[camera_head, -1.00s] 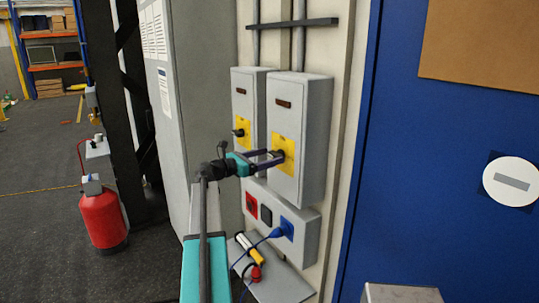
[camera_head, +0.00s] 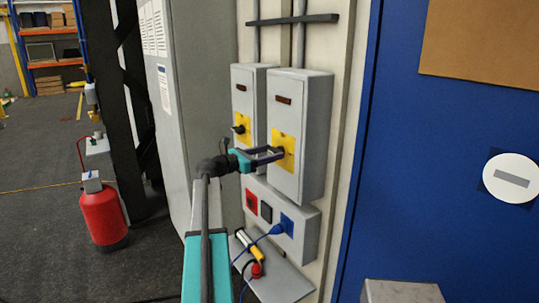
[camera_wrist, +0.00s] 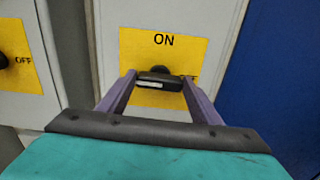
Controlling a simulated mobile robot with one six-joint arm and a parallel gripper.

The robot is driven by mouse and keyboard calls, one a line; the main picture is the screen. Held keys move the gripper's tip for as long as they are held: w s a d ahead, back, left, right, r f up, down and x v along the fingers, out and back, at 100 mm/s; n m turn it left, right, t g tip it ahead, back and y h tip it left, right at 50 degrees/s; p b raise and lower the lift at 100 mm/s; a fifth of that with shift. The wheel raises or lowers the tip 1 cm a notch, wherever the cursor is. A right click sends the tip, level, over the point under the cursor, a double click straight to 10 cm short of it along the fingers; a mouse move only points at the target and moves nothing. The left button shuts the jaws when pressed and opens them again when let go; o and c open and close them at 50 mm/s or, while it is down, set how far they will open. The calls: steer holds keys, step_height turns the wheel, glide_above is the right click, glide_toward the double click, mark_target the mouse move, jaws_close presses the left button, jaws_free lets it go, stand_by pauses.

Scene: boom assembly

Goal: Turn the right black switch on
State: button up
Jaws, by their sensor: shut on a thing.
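The right black switch (camera_wrist: 160,82) sits on a yellow plate (camera_wrist: 152,48) marked ON at its top, on the right grey box (camera_head: 303,120). In the wrist view its handle lies roughly level, pointing sideways, toward partly covered lettering at the right. My gripper (camera_head: 277,152) reaches the switch from the left in the head view; its purple fingers (camera_wrist: 160,80) are shut on the handle, one at each end. The left black switch (camera_wrist: 4,60) is on its own yellow plate, with OFF showing beside it.
Below the boxes is a socket panel (camera_head: 270,215) with a blue plug (camera_head: 277,229) and cable. A small shelf (camera_head: 283,282) with tools sits lower. A blue door (camera_head: 450,130) is at the right. A red extinguisher (camera_head: 103,216) stands on the floor at left.

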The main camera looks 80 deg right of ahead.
steer(key=shift+f+m+b, duration=0.1)
steer(key=shift+m+b, duration=0.2)
steer(key=shift+b, duration=0.1)
steer(key=m+b, duration=0.2)
steer(key=b, duration=0.1)
steer(key=shift+f+m, duration=0.15)
steer(key=shift+m, duration=0.25)
steer(key=shift+s+a+f+m+b, duration=0.1)
steer(key=shift+m+b, duration=3.45)
steer(key=shift+b, duration=0.35)
steer(key=shift+s+a+m+b, duration=0.1)
steer(key=shift+m+b, duration=3.45)
steer(key=shift+b, duration=0.3)
steer(key=o, duration=1.1)
steer(key=shift+c, duration=0.2)
